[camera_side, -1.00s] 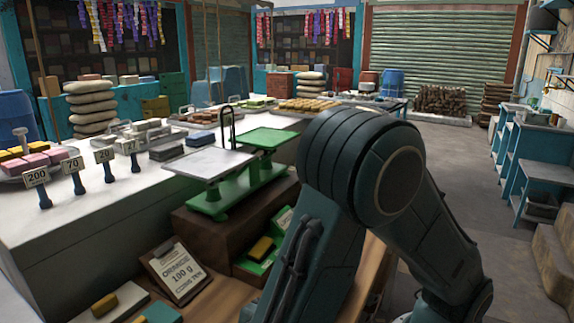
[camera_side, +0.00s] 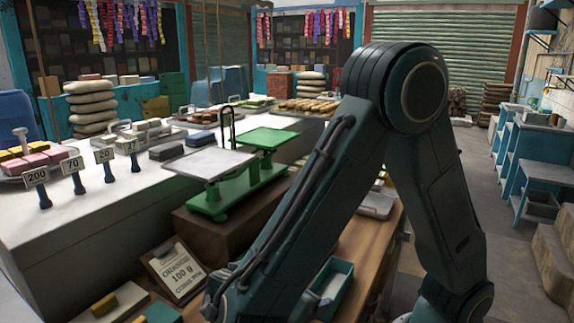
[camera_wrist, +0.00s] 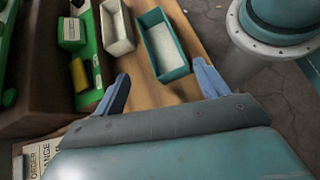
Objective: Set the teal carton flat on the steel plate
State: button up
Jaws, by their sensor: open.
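An open-topped teal box (camera_side: 347,268) with a pale inside stands on the wooden bench, partly hidden by my arm. In the wrist view the teal box (camera_wrist: 181,73) lies beyond my gripper (camera_wrist: 163,84), between the lines of its fingers. Another teal piece (camera_side: 162,314) is cut off at the bottom edge of the side view; I cannot tell which is the carton. My gripper is open and empty; it is not visible in the side view. The bare steel plate (camera_side: 208,163) sits on the left of the green scale (camera_side: 225,200).
A white box (camera_wrist: 117,28) stands left of the teal box. A green tray (camera_wrist: 92,75) there holds a yellow bar (camera_wrist: 79,74). A sign (camera_side: 178,270) stands before the scale's brown stand. A green plate (camera_side: 266,138) forms the scale's other side. Number tags line the white counter.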

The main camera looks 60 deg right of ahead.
jog(key=s+d+r+m+t+y, duration=0.2)
jog(key=d+r+m+t+y, duration=0.1)
jog(key=r+m+y, duration=0.2)
jog(key=s+d+r+m+t+y, duration=0.3)
jog(key=r+m, duration=0.4)
jog(key=m, duration=0.3)
jog(key=shift+s+d+r+t+y, duration=0.15)
jog(key=shift+s+d+t+y, duration=0.25)
jog(key=shift+d+y, duration=0.7)
jog(key=shift+o, duration=0.5)
jog(key=shift+a+y, duration=0.3)
jog(key=shift+w, duration=0.1)
